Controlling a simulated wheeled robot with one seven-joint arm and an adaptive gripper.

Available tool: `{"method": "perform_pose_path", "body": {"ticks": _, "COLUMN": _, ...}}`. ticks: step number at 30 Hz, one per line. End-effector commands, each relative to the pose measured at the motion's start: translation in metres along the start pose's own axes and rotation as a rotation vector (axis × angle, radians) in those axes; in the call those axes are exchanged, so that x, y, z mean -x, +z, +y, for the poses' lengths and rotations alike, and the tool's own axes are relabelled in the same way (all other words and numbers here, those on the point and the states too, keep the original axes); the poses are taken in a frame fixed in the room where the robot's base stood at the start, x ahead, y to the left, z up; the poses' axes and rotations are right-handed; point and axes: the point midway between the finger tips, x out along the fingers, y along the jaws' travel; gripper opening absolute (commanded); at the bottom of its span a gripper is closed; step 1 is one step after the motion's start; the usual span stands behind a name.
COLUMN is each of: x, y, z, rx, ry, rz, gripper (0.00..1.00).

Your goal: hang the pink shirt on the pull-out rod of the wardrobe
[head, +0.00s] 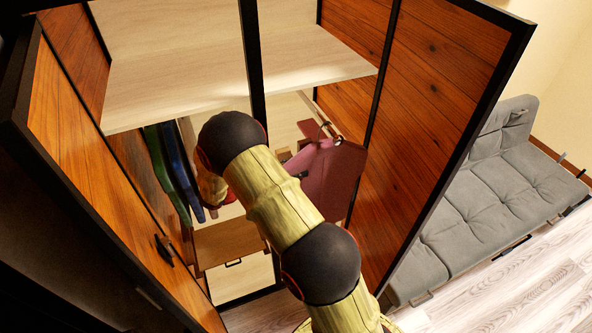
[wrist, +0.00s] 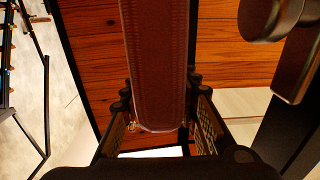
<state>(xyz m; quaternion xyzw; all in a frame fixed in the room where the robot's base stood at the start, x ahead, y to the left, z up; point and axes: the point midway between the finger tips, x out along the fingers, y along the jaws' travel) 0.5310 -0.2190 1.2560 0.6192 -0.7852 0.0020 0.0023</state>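The pink shirt (head: 335,178) is upright inside the right bay of the wardrobe, its hanger hook (head: 325,130) up at the pull-out rod (head: 319,113). I cannot tell whether the hook rests on the rod or is just beside it. My gripper is mostly hidden behind my arm in the head view, at the shirt's left edge.
Dark green and blue garments (head: 172,175) hang in the left bay. The wooden right side panel (head: 430,90) stands close to the shirt. A grey sofa (head: 490,200) is outside, to the right.

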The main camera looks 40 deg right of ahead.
Motion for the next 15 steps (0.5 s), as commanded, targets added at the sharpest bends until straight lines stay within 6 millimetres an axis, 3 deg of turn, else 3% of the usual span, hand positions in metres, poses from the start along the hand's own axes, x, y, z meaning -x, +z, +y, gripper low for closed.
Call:
{"method": "perform_pose_path", "body": {"ticks": 8, "x": 0.0000, "y": 0.0003, "z": 0.0001, "rx": 0.000, "ry": 0.000, "rz": 0.000, "gripper": 0.48}}
{"method": "perform_pose_path", "body": {"ticks": 15, "x": -0.0001, "y": 0.0010, "z": 0.0003, "rx": 0.001, "ry": 0.000, "rz": -0.001, "gripper": 0.48}}
